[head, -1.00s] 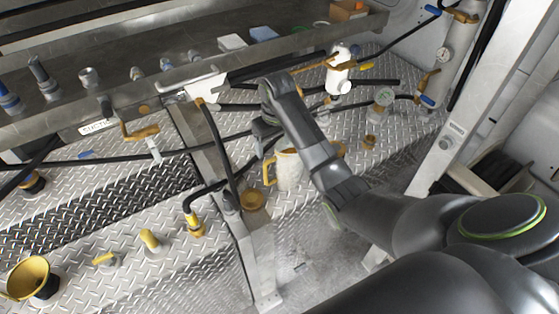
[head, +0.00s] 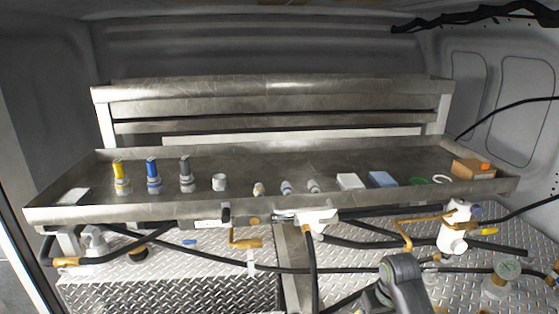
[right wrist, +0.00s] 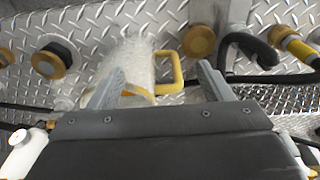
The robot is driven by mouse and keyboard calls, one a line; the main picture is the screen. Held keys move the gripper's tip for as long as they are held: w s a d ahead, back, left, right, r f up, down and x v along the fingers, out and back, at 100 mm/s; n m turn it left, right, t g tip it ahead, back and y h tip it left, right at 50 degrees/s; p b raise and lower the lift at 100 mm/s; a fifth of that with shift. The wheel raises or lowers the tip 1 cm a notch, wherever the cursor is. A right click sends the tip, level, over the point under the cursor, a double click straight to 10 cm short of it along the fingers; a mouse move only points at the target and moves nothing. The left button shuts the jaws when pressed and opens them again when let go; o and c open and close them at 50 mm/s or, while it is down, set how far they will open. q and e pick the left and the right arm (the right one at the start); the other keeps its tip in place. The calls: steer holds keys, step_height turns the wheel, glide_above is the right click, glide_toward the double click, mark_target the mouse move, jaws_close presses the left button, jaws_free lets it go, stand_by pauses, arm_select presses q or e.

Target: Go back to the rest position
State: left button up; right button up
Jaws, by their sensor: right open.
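My right gripper (right wrist: 157,82) is open, its two grey fingers spread apart in the right wrist view. In the head view part of my right arm (head: 402,278) rises at the bottom, right of the middle, in front of the bench. My left gripper is out of view.
A long steel tray (head: 330,158) carries small bottles, boxes and an orange-brown box (head: 473,169). Brass and black fittings (right wrist: 55,60) surround the jug on diamond plate.

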steer(key=s+d+f, duration=0.1)
steer(key=s+f, duration=0.1)
steer(key=s, duration=0.3)
steer(key=s+d+f+t, duration=0.1)
steer(key=s+f, duration=0.1)
steer(key=s, duration=0.4)
steer(key=s+d+f, duration=0.1)
steer(key=s+f, duration=0.2)
steer(key=s, duration=0.2)
steer(key=s+d+r+m+t+h, duration=0.1)
steer(key=s+r, duration=0.1)
steer(key=s, duration=0.6)
steer(key=s+r+m+h, duration=0.1)
steer(key=s+r, duration=0.1)
steer(key=s, duration=0.7)
step_height(320, 180, down, 34)
steer(key=d+g+b, duration=0.1)
steer(key=d+b, duration=0.1)
steer(key=b, duration=0.6)
steer(key=s+f+b, duration=0.3)
steer(key=s+f, duration=0.4)
steer(key=f, duration=0.3)
steer(key=s+a+f+g+y+b, duration=0.1)
steer(key=s+f+b, duration=0.2)
steer(key=s+f, duration=0.4)
step_height(320, 180, down, 4)
steer(key=shift+s+a+f, duration=0.1)
steer(key=shift+s+a, duration=0.15)
steer(key=shift+s, duration=0.15)
